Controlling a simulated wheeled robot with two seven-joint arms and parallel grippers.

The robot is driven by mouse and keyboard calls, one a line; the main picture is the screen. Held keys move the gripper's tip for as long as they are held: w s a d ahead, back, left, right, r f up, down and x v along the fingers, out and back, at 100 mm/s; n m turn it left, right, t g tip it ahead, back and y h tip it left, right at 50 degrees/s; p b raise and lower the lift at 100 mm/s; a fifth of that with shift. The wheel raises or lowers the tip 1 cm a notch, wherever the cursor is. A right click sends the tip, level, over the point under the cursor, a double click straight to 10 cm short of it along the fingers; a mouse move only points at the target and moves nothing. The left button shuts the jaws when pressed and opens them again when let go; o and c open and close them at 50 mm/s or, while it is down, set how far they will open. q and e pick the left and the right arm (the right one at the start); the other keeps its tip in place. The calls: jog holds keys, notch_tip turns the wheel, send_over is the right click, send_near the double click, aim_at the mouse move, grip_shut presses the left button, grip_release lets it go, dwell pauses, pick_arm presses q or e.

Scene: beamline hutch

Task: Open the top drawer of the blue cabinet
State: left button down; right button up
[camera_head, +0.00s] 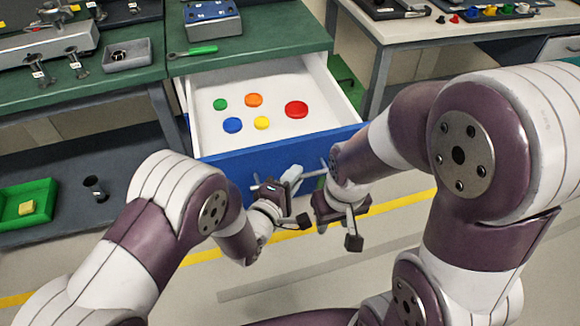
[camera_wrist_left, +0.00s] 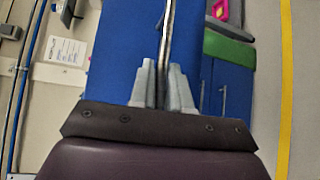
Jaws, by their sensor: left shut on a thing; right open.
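The top drawer (camera_head: 262,155) of the blue cabinet stands pulled well out under the green worktop, showing its white inside. My left gripper (camera_head: 293,176) is at the drawer's blue front, shut on its silver handle (camera_head: 314,173). In the left wrist view the handle (camera_wrist_left: 168,35) runs between the two closed grey fingers (camera_wrist_left: 161,85), against the blue front (camera_wrist_left: 120,45). My right gripper (camera_head: 329,231) is open and empty, just below and to the right of the left one. The right forearm hides the drawer front's right end.
Several coloured discs, including a red one (camera_head: 296,110), lie in the drawer. A green-handled tool (camera_head: 200,50) and a blue-grey box (camera_head: 212,18) are on the worktop above. A green tray (camera_head: 24,204) with a yellow block sits lower left. Bare floor (camera_head: 250,270) lies in front.

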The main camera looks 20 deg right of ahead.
pick_arm(q)
jog(key=shift+s, duration=1.5)
jog(key=c, duration=1.2)
grip_release()
jog(key=p+v, duration=0.1)
jog(key=v, duration=0.6)
jog(key=shift+s, duration=0.15)
jog(key=shift+a, duration=0.15)
